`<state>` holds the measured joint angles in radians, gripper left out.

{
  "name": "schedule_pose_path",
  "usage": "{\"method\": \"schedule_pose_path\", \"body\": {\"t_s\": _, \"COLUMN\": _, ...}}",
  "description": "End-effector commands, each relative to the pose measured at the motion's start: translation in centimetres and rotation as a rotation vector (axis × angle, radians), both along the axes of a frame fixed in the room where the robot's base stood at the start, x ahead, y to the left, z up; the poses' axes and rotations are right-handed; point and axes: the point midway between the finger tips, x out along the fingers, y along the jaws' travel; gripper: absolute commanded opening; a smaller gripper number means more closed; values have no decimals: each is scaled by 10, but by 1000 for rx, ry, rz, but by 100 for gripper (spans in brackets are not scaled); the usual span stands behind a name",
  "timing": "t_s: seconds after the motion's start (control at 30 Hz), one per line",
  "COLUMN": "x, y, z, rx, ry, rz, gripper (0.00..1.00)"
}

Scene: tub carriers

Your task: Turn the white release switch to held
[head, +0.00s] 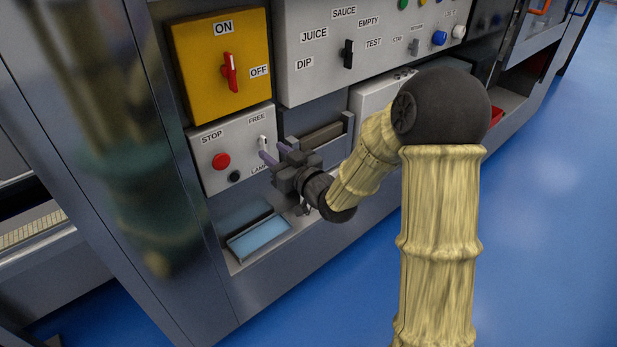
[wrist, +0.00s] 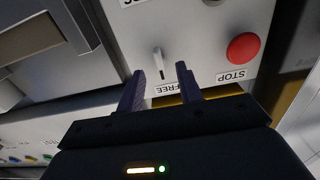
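The white release switch (head: 263,142) is a small lever on a pale panel (head: 207,178), just below the FREE label (head: 256,118). In the wrist view the switch (wrist: 158,62) shows as a thin upright lever with its end towards the upside-down FREE label (wrist: 171,89). My gripper (head: 272,151) is open in front of the panel. In the wrist view its two dark purple fingertips (wrist: 160,70) appear on either side of the switch, with gaps on both sides. I cannot tell how deep the fingers reach around it. No HELD label is readable.
A red STOP button (head: 221,161) and a small dark button (head: 235,176) share the panel. A yellow box with a red ON/OFF handle (head: 229,72) sits above. A labelled selector panel (head: 310,85) is at upper right, and a blue-bottomed tray (head: 258,239) below.

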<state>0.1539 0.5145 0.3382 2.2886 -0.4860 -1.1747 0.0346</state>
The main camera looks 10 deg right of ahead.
Motion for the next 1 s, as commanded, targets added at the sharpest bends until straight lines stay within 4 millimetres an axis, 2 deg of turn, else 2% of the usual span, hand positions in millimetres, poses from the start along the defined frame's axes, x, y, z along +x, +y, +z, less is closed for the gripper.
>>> {"method": "schedule_pose_path", "body": {"t_s": 0.4, "x": -70, "y": -49, "z": 1, "rx": -1, "ry": 3, "rz": -4, "gripper": 36}}
{"method": "schedule_pose_path", "body": {"t_s": 0.43, "x": -69, "y": -48, "z": -4, "rx": -1, "ry": -3, "rz": -1, "gripper": 36}}
{"method": "schedule_pose_path", "body": {"t_s": 1.0, "x": -90, "y": -61, "z": -5, "rx": -1, "ry": -3, "rz": 0, "gripper": 36}}
